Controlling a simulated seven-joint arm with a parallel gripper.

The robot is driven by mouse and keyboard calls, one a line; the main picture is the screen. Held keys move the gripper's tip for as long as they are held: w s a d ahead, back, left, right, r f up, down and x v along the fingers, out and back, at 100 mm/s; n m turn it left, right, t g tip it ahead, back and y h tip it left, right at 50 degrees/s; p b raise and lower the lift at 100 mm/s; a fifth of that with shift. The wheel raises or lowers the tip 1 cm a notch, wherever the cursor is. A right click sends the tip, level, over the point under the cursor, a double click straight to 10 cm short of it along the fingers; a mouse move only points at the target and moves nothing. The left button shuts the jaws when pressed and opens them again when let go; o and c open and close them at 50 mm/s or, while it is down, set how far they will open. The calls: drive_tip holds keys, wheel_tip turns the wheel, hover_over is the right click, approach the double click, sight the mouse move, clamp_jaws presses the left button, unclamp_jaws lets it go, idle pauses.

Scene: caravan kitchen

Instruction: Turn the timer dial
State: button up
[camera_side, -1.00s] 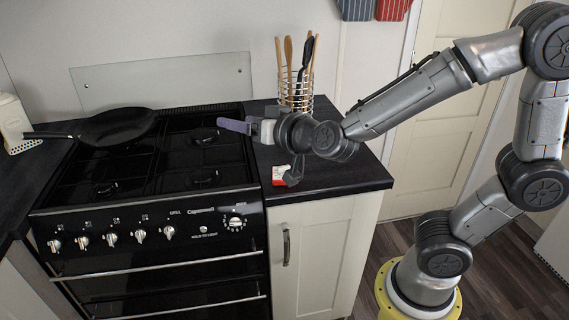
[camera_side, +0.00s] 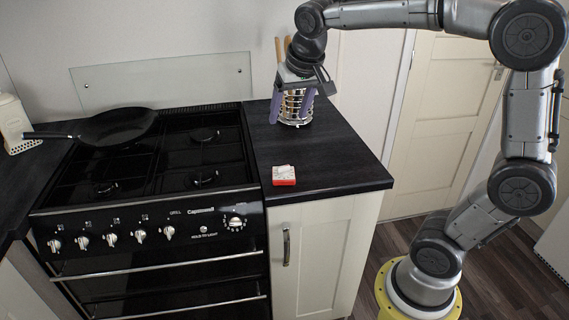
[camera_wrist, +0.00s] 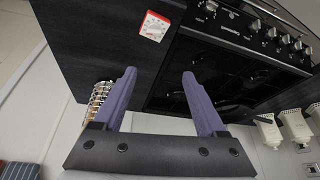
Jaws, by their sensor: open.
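The timer (camera_side: 284,175) is a small red and white block on the dark countertop, right of the stove, near the front edge. In the wrist view the timer (camera_wrist: 154,26) shows a white face with a dial and a red rim, near the top middle. My gripper (camera_side: 290,112) is up and behind the timer, in front of the utensil holder in the side view, pointing down. Its purple fingers are spread wide with nothing between them, as the wrist view of my gripper (camera_wrist: 159,75) also shows. The timer lies beyond the fingertips, apart from them.
A wire utensil holder (camera_side: 296,121) stands at the back of the counter, partly hidden by my gripper. The black stove (camera_side: 160,225) with a frying pan (camera_side: 117,126) is on the left. The countertop (camera_side: 335,165) around the timer is clear.

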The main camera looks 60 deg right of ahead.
wheel_tip(320, 180, down, 4)
approach(285, 172)
drive_tip(key=x, duration=0.3)
drive_tip(key=w+x, duration=0.1)
drive_tip(key=x, duration=0.3)
drive_tip(key=shift+d, duration=0.2)
drive_tip(key=shift+r, duration=0.1)
clamp_jaws()
